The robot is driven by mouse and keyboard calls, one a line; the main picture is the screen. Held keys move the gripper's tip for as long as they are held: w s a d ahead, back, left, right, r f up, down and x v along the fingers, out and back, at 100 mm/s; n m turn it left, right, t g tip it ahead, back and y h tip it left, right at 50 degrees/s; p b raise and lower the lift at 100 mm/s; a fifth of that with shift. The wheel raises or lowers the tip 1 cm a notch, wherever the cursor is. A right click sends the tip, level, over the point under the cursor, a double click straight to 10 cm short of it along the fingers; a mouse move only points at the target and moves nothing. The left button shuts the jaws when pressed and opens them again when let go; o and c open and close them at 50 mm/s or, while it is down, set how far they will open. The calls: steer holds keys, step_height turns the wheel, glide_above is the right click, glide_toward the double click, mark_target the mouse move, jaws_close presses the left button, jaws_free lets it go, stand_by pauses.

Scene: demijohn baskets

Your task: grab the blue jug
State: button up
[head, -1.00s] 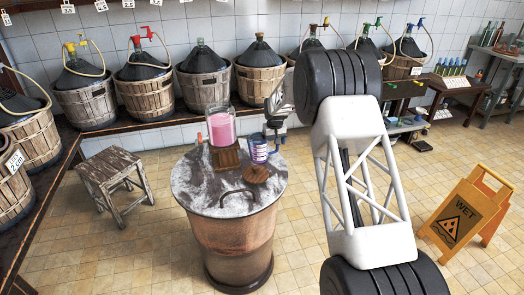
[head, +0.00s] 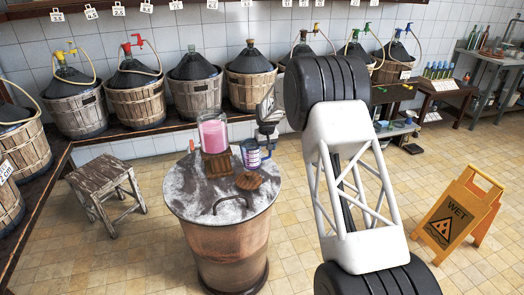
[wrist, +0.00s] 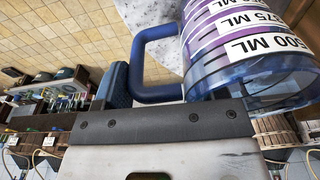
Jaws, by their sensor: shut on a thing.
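The blue jug (head: 251,156) is a small clear blue-tinted measuring jug with purple bands and white labels. It is at the back right of the round barrel table's top. In the wrist view the jug (wrist: 255,80) fills the upper right, with its blue handle (wrist: 150,72) toward my gripper. My gripper (head: 266,142) is at the jug's right side in the head view. It is shut on the jug, at the handle side; its plate hides part of the hold. I cannot tell whether the jug's base touches the table.
The barrel table (head: 185,200) also holds a glass jar of pink liquid (head: 212,134) on a wooden block (head: 218,163), close left of the jug, and a round wooden lid (head: 248,181) in front. A stool (head: 105,185) and a wet-floor sign (head: 455,218) stand apart on the floor.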

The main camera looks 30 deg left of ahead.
steer(key=shift+r, duration=0.15)
steer(key=shift+r, duration=4.75)
steer(key=shift+r, duration=0.1)
